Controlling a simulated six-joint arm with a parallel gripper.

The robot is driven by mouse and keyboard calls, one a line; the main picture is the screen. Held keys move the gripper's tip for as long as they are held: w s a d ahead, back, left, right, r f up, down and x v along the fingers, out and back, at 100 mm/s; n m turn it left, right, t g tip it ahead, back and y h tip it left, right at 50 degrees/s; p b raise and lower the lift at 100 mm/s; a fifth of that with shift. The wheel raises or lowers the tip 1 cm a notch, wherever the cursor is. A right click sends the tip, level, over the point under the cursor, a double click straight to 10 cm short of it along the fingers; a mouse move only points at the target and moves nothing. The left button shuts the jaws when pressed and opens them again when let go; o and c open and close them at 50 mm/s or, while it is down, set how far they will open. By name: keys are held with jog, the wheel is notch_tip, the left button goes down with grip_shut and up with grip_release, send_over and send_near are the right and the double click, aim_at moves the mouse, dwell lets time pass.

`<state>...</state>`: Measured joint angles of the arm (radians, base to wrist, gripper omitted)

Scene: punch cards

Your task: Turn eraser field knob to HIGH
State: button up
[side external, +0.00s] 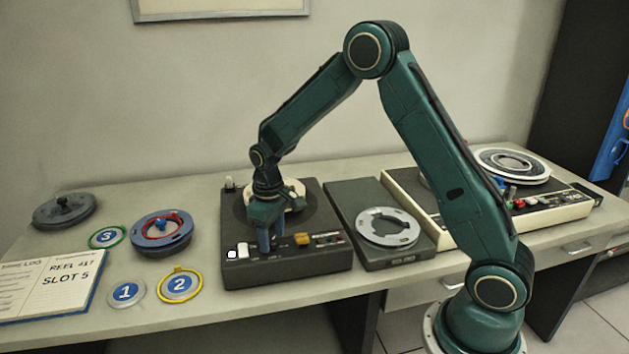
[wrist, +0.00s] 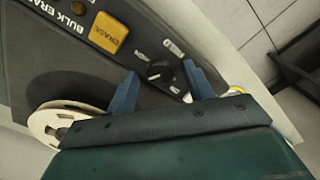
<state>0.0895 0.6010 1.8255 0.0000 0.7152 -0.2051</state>
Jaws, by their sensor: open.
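The bulk eraser (side external: 325,215) is a dark box on the bench in the side view. Its lettered front panel (wrist: 145,45) fills the upper part of the wrist view, with an orange ERASE button (wrist: 108,32). The small black field knob (wrist: 160,72) with a pale pointer mark sits on that panel. In the side view my gripper (side external: 270,240) points down over the panel and hides the knob.
A cream reel (side external: 292,193) lies on the eraser behind my gripper. A dark unit with a grey reel (side external: 388,227) stands at right, then a cream tape deck (side external: 455,228). Numbered reels (side external: 125,292), a red-and-blue reel (side external: 162,232) and an open log (side external: 50,285) lie at left.

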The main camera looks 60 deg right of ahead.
aim_at(272, 239)
notch_tip(272, 239, up, 14)
jog(key=shift+f, duration=0.15)
dwell(0.5)
jog(key=s+a+r+t, duration=0.3)
jog(key=s+r, duration=0.6)
jog(key=s, duration=0.4)
jog(key=s+a+f+m+t, duration=0.1)
jog(key=s+t, duration=0.1)
jog(key=s, duration=1.2)
jog(key=shift+s+t, duration=0.3)
jog(key=shift+s, duration=0.1)
dwell(0.4)
